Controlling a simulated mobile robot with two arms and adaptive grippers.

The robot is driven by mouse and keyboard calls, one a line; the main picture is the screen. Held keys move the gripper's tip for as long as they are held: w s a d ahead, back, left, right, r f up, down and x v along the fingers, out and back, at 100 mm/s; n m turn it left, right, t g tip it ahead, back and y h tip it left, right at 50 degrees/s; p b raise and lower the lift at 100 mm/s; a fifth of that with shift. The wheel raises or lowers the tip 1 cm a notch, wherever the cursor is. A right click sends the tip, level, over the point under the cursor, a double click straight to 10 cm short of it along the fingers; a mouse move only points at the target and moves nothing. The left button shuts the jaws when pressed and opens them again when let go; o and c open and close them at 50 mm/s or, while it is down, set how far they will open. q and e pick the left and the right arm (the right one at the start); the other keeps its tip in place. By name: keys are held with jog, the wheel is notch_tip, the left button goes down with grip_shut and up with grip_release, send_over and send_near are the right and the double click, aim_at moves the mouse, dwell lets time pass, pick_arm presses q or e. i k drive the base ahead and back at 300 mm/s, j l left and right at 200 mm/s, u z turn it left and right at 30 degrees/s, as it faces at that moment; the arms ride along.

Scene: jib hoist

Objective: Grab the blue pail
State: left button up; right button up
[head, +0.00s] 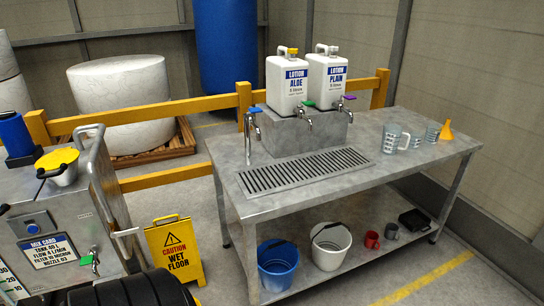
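The blue pail (278,268) stands upright on the lower shelf of the metal table, near its left front end. It looks open at the top, with a dark handle across its rim. A white pail (330,248) stands just right of it. Neither of my grippers is seen in the head view. Nothing holds the blue pail.
The metal table (400,160) overhangs the pails, and its front left leg (250,260) stands beside the blue pail. Red (372,240) and grey mugs are further right. A yellow wet-floor sign (174,250) and a steel cart (50,225) stand left.

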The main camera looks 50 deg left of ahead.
aim_at(278, 260)
jog(key=u, duration=1.4)
